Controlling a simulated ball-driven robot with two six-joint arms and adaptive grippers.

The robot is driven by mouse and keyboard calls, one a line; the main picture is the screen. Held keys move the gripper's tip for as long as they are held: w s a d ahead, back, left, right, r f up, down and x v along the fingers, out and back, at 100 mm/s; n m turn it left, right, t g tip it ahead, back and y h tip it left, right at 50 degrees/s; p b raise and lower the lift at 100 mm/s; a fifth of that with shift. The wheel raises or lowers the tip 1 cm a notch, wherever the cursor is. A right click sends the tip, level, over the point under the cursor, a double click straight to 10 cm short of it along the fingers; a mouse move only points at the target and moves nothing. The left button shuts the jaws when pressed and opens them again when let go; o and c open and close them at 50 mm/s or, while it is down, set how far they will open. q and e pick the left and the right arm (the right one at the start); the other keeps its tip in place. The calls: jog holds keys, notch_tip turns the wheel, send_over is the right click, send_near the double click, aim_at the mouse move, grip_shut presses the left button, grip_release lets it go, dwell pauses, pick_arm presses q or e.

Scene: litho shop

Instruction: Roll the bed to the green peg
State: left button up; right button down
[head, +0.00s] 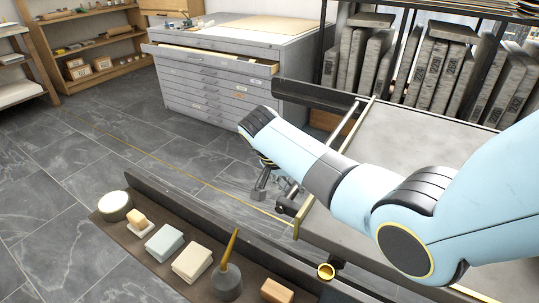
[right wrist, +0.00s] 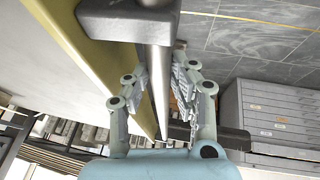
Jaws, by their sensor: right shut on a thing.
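The press bed (head: 395,150) is a broad grey slab with a yellowish edge at the right of the head view. A metal bar (head: 343,128) runs along its left end. My right gripper (head: 276,187) is at the near part of this bar, partly hidden by my arm. In the right wrist view its fingers (right wrist: 160,88) stand on both sides of the bar (right wrist: 160,62), shut on it, beside the bed's yellow edge (right wrist: 95,55). I see no green peg in either view. My left gripper is not in view.
A dark rail (head: 190,208) runs along the front, beside a ledge with a sponge, blocks and a brush (head: 228,275). A brass knob (head: 326,271) is near the bed. A grey drawer cabinet (head: 215,85) with one drawer ajar stands behind. Slabs (head: 440,75) fill the rack.

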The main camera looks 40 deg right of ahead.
jog(key=s+d+p, duration=0.1)
jog(key=s, duration=0.1)
jog(key=s+p, duration=0.2)
jog(key=s+d+p, duration=0.1)
jog(key=s, duration=0.1)
jog(key=shift+s+d+r+p, duration=0.1)
jog(key=shift+d+r+p, duration=0.2)
jog(key=shift+d+r, duration=0.05)
jog(key=shift+s+d+f+p, duration=0.15)
jog(key=shift+s+d+p, duration=0.1)
jog(key=shift+s+p, duration=0.3)
jog(key=shift+s+d+f, duration=0.15)
jog(key=shift+s, duration=0.3)
jog(key=c, duration=1.1)
grip_release()
jog(key=v, duration=1.2)
jog(key=shift+s, duration=0.1)
